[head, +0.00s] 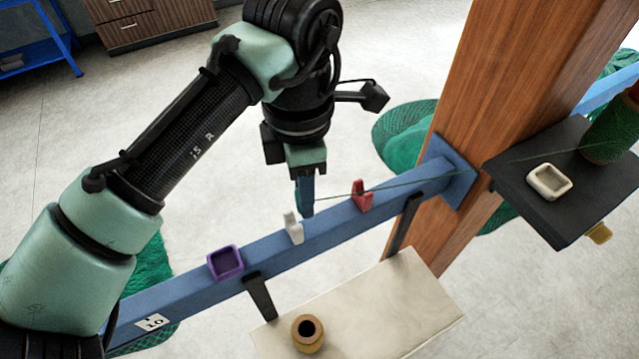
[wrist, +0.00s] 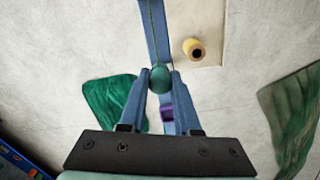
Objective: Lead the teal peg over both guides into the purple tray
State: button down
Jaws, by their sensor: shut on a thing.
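My gripper (head: 307,205) is shut on the teal peg (wrist: 160,79), which shows between the fingertips in the wrist view. In the head view the fingers hide the peg. My gripper is just above and behind the blue beam, near the white guide (head: 293,228). The red guide (head: 361,195) stands on the beam to the right. A thin green line runs from my gripper past the red guide; I cannot tell whether it sits in its notch. The purple tray (head: 225,263) is on the beam left of the white guide; part of it shows in the wrist view (wrist: 167,113).
The blue beam (head: 265,254) runs to a wooden post (head: 500,90). A dark shelf (head: 520,212) at right holds a white tray (head: 549,181) and a green spool (head: 608,135). A cream board (head: 390,312) with a yellow-brown hollow cylinder (head: 308,334) lies in front.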

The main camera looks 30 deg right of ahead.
jog(key=shift+a+f+b, duration=0.2)
jog(key=shift+a+b, duration=2.35)
jog(key=shift+a, duration=4.15)
jog(key=shift+d+f+b, duration=0.1)
jog(key=shift+f+b, duration=0.65)
jog(key=shift+f, duration=1.45)
jog(key=shift+p, duration=0.4)
jog(key=shift+f, duration=0.25)
jog(key=c, duration=0.5)
grip_release()
jog(key=shift+c, duration=0.2)
notch_tip(320, 180, up, 13)
jog(key=shift+b, duration=0.35)
